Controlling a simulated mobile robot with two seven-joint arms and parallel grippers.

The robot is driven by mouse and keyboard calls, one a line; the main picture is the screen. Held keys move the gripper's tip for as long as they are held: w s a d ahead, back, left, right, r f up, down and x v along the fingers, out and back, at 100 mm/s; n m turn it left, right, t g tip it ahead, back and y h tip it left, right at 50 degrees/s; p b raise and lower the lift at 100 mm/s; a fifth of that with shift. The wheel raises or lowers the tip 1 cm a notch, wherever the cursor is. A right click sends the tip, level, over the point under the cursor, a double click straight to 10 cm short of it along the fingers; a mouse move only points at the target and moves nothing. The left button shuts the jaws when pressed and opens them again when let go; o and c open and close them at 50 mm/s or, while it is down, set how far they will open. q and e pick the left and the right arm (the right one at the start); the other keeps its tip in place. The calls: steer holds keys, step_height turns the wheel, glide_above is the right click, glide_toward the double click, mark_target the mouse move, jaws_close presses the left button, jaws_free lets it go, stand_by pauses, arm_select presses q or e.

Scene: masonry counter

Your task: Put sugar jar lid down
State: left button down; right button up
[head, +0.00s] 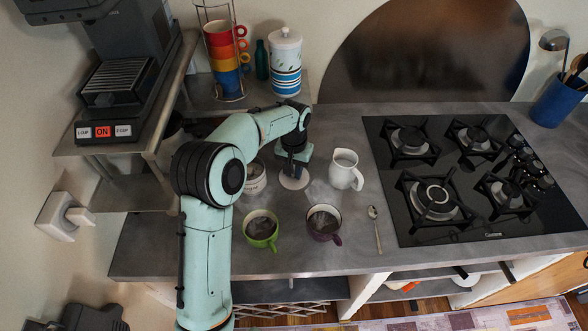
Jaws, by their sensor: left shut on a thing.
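My left gripper (292,169) points down over the grey counter, shut on the round white sugar jar lid (296,183). The lid is flat and at or just above the counter; I cannot tell whether it touches. The white sugar jar (256,182) stands just left of the lid, open at the top and partly hidden by my left arm. My right gripper is not in view.
A green cup (261,231) and a purple cup (323,224) stand in front of the lid. A white pitcher (345,170) and a spoon (375,228) are to the right, before the black gas hob (405,220). A striped canister (286,66) stands behind.

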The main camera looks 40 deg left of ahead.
arm_select(q)
steer(key=shift+f, duration=0.15)
steer(key=c, duration=1)
jaws_free()
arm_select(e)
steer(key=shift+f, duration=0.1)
arm_select(q)
step_height(320, 180, up, 12)
steer(key=shift+r+p, duration=0.2)
steer(key=shift+p, duration=0.65)
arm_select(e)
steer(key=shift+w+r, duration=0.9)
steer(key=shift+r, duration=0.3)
